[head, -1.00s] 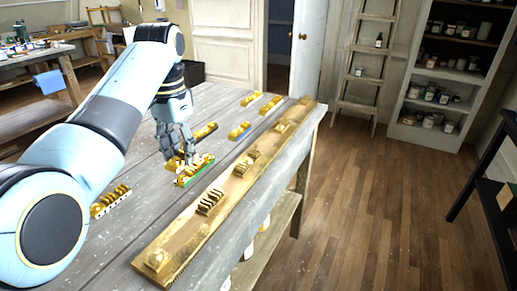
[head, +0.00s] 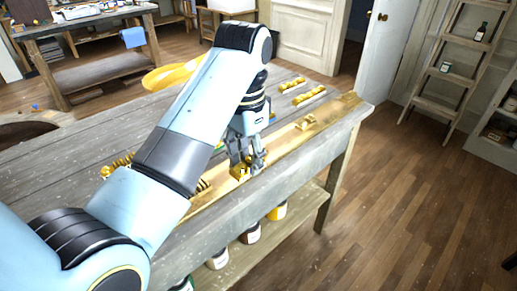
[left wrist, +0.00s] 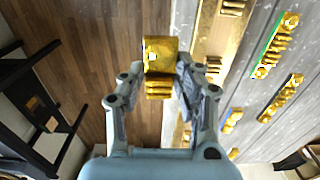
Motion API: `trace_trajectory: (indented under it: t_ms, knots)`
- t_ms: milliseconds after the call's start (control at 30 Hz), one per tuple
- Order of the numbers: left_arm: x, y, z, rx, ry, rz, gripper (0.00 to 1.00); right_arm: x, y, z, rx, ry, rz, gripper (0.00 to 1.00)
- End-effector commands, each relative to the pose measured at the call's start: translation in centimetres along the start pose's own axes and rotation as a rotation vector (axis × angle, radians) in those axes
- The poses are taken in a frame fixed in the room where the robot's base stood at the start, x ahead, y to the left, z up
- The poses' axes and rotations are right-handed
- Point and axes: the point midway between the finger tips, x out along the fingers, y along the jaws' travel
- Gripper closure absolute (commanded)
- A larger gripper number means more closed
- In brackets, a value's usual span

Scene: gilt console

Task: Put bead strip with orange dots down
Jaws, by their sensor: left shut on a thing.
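My left gripper (head: 246,167) is shut on a gold ridged piece, taken to be the bead strip (left wrist: 160,58). In the left wrist view the strip sits between the two fingertips (left wrist: 158,80), seen nearly end on. I cannot make out orange dots on it. In the head view the gripper is at the long gilt board (head: 335,112) on the table's front edge. I cannot tell whether the strip touches the board. In the left wrist view the gilt board (left wrist: 208,35) lies to the right of the strip. My right gripper is out of view.
The grey table (head: 70,140) carries other gold strips, two at its far end (head: 309,95). A green-edged strip (left wrist: 275,45) shows in the left wrist view. A small gold ornament (head: 305,122) is on the board. Jars (head: 250,233) stand on the shelf below.

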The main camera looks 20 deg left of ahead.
Motion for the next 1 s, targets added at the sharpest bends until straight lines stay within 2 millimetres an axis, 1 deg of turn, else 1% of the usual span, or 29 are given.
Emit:
trace_trajectory:
  t_ms: [167,300,433,533,633,833,900,1000]
  knots:
    - [2.2,-4.3,0.2,-0.003,-0.005,-0.004,1.0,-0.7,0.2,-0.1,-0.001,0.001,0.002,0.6]
    - [4.3,-7.7,0.2,-0.003,-0.005,-0.003,1.0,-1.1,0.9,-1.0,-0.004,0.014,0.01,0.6]
    - [5.7,-9.7,0.2,-0.002,-0.003,0.0,1.0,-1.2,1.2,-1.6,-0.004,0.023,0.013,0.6]
    - [6.2,-10.6,0.2,-0.002,-0.001,0.0,1.0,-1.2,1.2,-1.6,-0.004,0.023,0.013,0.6]
    - [7.0,-10.8,0.2,-0.002,-0.002,0.002,1.0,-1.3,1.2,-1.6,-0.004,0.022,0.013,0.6]
    - [9.9,-10.8,0.2,-0.001,-0.001,0.002,1.0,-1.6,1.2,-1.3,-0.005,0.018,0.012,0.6]
    - [10.4,-10.7,0.2,0.0,-0.001,0.001,1.0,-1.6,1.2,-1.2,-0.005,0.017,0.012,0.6]
    - [10.4,-10.8,0.2,0.0,0.001,0.0,1.0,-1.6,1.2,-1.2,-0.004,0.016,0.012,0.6]
